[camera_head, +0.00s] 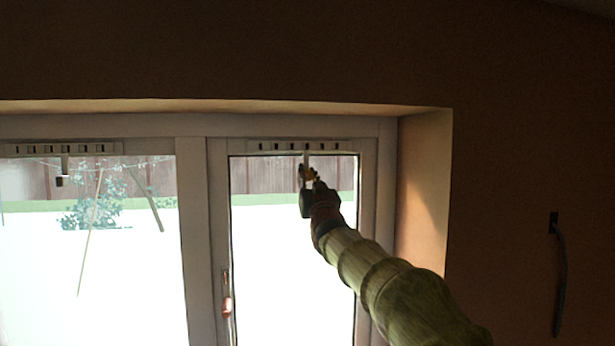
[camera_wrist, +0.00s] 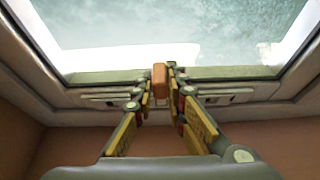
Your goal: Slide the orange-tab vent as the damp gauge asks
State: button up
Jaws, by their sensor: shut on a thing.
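The vent (camera_head: 270,146) is a pale strip with several dark slots along the top of the right window; it also shows in the wrist view (camera_wrist: 232,97). An orange tab (camera_wrist: 160,76) stands between my fingers in the wrist view. My gripper (camera_wrist: 160,82) is shut on this tab; in the head view my gripper (camera_head: 309,173) is just below the vent, right of its middle, and the tab is mostly hidden there. I cannot make out a damp gauge or its reading in either view.
A second slotted vent (camera_head: 40,149) with a dark hanging tab (camera_head: 63,178) is above the left window. A reddish window handle (camera_head: 227,296) is on the right window's left frame. A dark wall fitting with a cable (camera_head: 554,222) is at the right. The window reveal (camera_head: 425,200) borders my arm's side.

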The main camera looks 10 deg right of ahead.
jog(key=shift+a, duration=0.15)
grip_shut()
jog(key=shift+a+b, duration=0.55)
jog(key=shift+b, duration=0.4)
jog(key=o, duration=0.8)
grip_release()
jog(key=shift+a, duration=0.25)
jog(key=shift+d, duration=0.1)
